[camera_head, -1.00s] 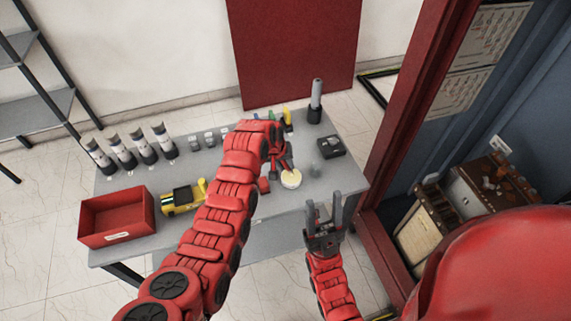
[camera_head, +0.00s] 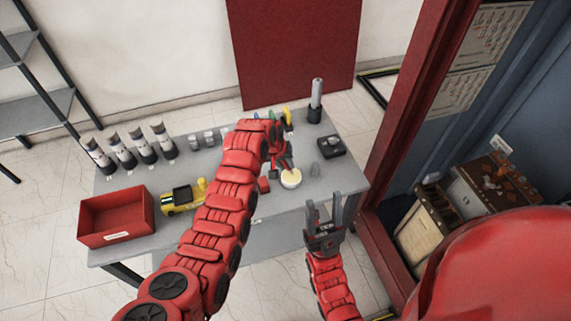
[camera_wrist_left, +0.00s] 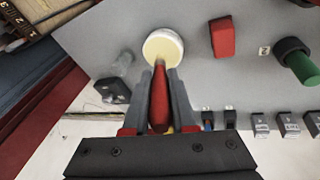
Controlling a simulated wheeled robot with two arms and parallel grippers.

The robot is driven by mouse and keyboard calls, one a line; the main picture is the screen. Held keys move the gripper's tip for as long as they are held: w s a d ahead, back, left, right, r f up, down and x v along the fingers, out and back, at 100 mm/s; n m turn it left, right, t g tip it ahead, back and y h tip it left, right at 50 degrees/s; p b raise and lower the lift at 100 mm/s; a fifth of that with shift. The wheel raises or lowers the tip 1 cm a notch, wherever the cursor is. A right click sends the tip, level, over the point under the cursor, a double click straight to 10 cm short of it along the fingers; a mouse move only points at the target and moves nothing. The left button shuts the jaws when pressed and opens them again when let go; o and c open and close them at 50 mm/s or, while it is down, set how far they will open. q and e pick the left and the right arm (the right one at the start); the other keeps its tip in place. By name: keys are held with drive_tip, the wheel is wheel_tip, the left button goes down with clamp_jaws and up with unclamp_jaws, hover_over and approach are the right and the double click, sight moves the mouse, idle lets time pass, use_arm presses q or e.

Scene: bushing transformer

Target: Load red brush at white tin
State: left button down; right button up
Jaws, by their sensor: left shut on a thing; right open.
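The white tin (camera_head: 291,179) is a short round tin with a cream-coloured top, standing on the grey table; it also shows in the left wrist view (camera_wrist_left: 163,45). My left gripper (camera_head: 284,165) is over the table just behind the tin. In the left wrist view the left gripper (camera_wrist_left: 161,90) is shut on the red brush (camera_wrist_left: 160,95). The brush's far end meets the near edge of the tin's top in that view; I cannot tell whether it touches. My right gripper (camera_head: 324,210) is open and empty in front of the table's front edge.
A small red block (camera_head: 263,185) lies left of the tin, also in the wrist view (camera_wrist_left: 221,37). A red bin (camera_head: 118,216), a yellow tool (camera_head: 184,197) and several grey-and-white bushings (camera_head: 120,150) stand to the left. A black box (camera_head: 331,147) is at right.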

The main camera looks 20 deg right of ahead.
use_arm(q)
drive_tip(key=shift+s, duration=0.1)
idle(0.5)
drive_tip(key=shift+r+p, duration=0.3)
drive_tip(key=shift+r, duration=0.65)
drive_tip(key=shift+r+p, duration=0.3)
drive_tip(key=shift+r, duration=2.25)
drive_tip(key=shift+f, duration=0.15)
